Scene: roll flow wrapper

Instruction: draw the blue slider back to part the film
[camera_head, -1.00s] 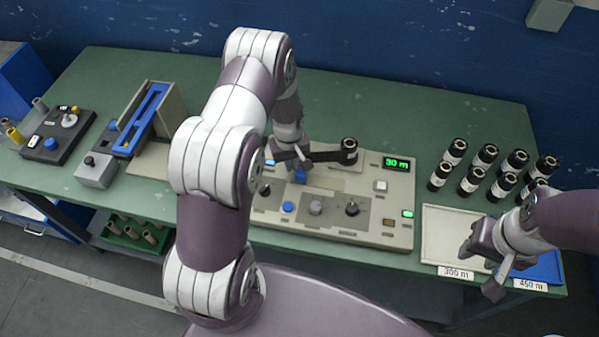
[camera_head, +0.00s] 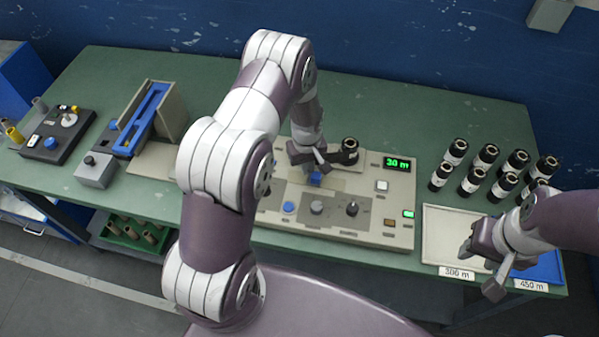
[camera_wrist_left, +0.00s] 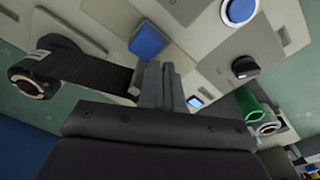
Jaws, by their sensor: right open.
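The blue slider (camera_head: 315,179) is a small blue block on the beige wrapper panel (camera_head: 335,232), and it also shows in the left wrist view (camera_wrist_left: 148,42). My left gripper (camera_head: 314,164) is low over the panel just behind the slider. Its fingers (camera_wrist_left: 160,72) look shut together, close to the slider; whether they touch it is unclear. The dark film (camera_wrist_left: 95,72) runs from the black roll (camera_head: 349,148) to beside the fingers; its far end is hidden. My right gripper (camera_head: 482,266) is open and empty over the trays at the right.
The panel carries a blue button (camera_head: 289,208), dark knobs (camera_head: 352,209) and a green display (camera_head: 396,163) reading 30 m. Several black rolls (camera_head: 484,170) stand at the right, behind a white tray (camera_head: 440,222) and a blue tray (camera_head: 546,270). Green table behind the panel is clear.

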